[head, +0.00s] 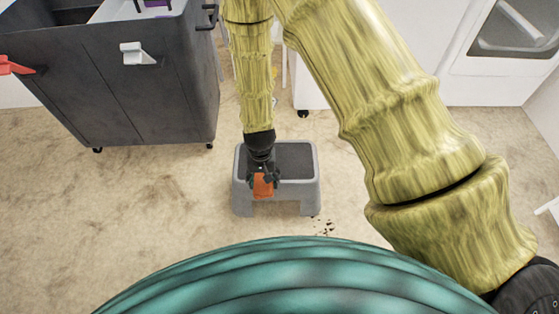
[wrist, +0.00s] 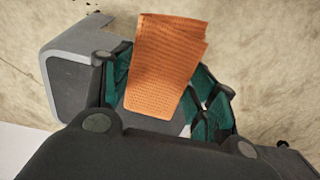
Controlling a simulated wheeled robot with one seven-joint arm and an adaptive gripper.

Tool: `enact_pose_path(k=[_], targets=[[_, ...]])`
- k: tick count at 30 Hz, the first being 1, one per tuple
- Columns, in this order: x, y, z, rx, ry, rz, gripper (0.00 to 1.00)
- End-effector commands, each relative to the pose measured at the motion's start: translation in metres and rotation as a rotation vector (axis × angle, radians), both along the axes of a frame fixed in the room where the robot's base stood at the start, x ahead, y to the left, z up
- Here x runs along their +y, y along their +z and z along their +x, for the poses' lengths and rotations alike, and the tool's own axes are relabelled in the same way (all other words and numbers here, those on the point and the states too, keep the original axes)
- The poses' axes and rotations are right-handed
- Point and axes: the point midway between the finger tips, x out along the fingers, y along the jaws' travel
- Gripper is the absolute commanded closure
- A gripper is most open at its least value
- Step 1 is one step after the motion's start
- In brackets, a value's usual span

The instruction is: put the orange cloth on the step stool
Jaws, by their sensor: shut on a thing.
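The orange cloth (wrist: 165,65) is folded and textured, and in the wrist view it stands between the two finger sets of my gripper (wrist: 160,100). In the head view the cloth (head: 263,186) hangs below my gripper (head: 262,175), which is shut on it. The grey step stool (head: 303,187) stands on the floor with a dark top. My gripper and the cloth are over the left part of the stool. In the wrist view the stool (wrist: 62,50) is behind the fingers and cloth. I cannot tell whether the cloth touches the stool.
A dark grey wheeled cart (head: 150,95) stands at the back left. A white appliance (head: 450,75) is at the back right. Small dark specks (head: 325,228) lie on the floor just in front of the stool. The floor beside the stool is clear.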

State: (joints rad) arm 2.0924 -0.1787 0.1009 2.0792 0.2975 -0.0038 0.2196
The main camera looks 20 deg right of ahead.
Motion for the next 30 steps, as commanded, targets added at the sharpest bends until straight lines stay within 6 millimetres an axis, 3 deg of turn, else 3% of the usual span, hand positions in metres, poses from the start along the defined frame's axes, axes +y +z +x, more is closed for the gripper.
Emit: enact_pose_path(k=[18,24,30], targets=[[-0.089,-0.015,0.086,-0.002,-0.002,0.0,0.65],[-0.105,-0.015,0.1,-0.001,0.0,0.001,0.65],[-0.107,-0.022,0.102,0.001,0.001,0.0,0.65]])
